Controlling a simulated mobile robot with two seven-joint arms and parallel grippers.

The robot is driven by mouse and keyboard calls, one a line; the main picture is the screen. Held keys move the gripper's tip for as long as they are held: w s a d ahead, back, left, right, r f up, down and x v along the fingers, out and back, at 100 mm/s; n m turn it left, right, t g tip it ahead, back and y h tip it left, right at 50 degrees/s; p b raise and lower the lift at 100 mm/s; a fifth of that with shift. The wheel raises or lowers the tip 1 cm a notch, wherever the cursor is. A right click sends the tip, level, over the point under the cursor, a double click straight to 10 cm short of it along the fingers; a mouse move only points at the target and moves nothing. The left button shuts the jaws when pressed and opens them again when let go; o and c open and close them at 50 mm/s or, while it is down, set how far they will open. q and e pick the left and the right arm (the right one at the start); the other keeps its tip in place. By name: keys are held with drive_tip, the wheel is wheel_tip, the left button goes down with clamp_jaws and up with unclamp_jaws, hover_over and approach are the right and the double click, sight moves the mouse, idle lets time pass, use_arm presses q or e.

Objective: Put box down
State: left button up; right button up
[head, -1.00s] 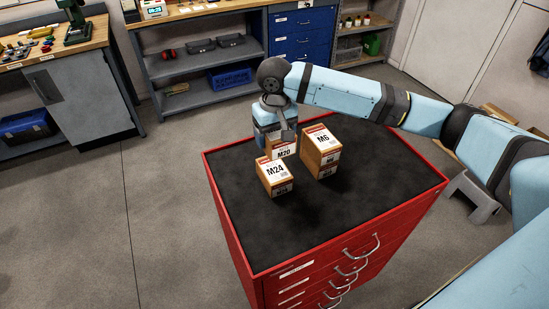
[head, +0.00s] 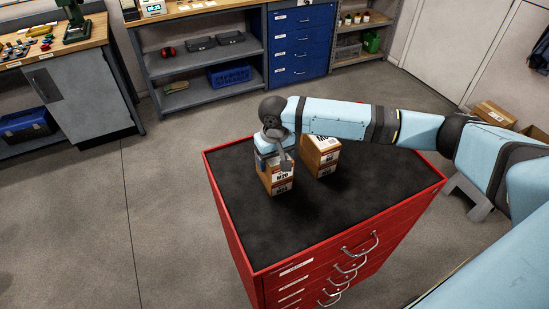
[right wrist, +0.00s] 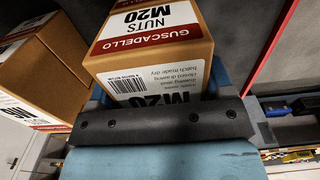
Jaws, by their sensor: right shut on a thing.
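My right gripper (head: 275,163) is shut on the M20 box (head: 281,175), a brown carton with a white and red label. It holds the M20 box over the M24 box (head: 282,189) on the black top of the red drawer cabinet (head: 235,215). The M24 box is mostly hidden, and I cannot tell whether the two boxes touch. The M6 box (head: 322,160) stands just right of them, with part of its top behind my arm. In the right wrist view the M20 box (right wrist: 150,45) fills the jaws, and the M6 box (right wrist: 45,65) is at left. My left gripper is not in view.
The cabinet top is bare at front and right. Behind it stand a grey shelf unit (head: 200,85) and a blue drawer unit (head: 300,45). A workbench (head: 85,90) is at left. A grey step stool (head: 470,195) stands right of the cabinet.

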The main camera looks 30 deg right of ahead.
drive_tip(key=o, duration=1.2)
drive_tip(key=shift+r, duration=0.2)
wheel_tip(320, 180, up, 10)
drive_tip(key=shift+r+b, duration=0.25)
drive_tip(key=shift+b, duration=0.55)
drive_tip(key=shift+r, duration=0.6)
